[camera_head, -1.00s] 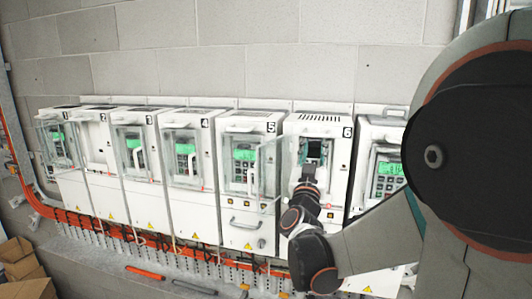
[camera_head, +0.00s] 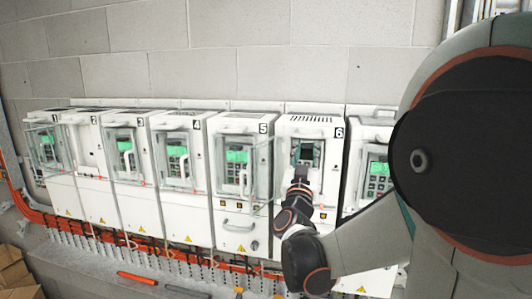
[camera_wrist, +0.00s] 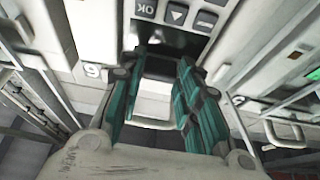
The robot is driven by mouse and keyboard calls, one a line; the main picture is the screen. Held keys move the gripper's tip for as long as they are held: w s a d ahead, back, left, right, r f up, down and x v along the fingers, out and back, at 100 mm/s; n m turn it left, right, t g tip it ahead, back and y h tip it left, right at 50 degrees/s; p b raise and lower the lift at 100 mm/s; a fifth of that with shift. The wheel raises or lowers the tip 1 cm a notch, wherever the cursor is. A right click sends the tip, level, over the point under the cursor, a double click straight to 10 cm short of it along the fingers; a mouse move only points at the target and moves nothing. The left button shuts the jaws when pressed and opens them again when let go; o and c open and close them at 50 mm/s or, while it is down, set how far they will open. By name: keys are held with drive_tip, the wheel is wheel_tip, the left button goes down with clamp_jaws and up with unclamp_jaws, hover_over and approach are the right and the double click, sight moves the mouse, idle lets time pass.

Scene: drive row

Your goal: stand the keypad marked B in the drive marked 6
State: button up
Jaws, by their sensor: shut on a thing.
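The drive marked 6 (camera_head: 327,195) is a white cabinet in the wall row, with its clear door swung open to the left. My gripper (camera_head: 303,168) is at its front recess. A grey keypad (camera_wrist: 190,14) with an OK key and arrow keys shows at the fingertips in the wrist view. My gripper (camera_wrist: 163,58), with teal finger pads, is shut on it. In the head view the keypad (camera_head: 307,150) appears as a dark shape in the recess. I cannot read its letter or tell whether it is fully seated.
Drive 5 (camera_head: 238,205) stands close on the left, with its clear door near my gripper. Another drive (camera_head: 372,165) on the right is partly behind my arm. Orange cable ducting (camera_head: 85,228) runs below the row. Cardboard boxes (camera_head: 15,275) sit at lower left.

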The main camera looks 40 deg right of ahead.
drive_tip(key=shift+f+b, duration=1)
drive_tip(key=shift+f, duration=0.15)
drive_tip(key=o, duration=1)
drive_tip(key=shift+c, duration=0.2)
drive_tip(key=shift+o, duration=1.4)
drive_tip(key=shift+w+d, duration=0.15)
drive_tip(key=shift+d, duration=0.1)
drive_tip(key=shift+a, duration=0.2)
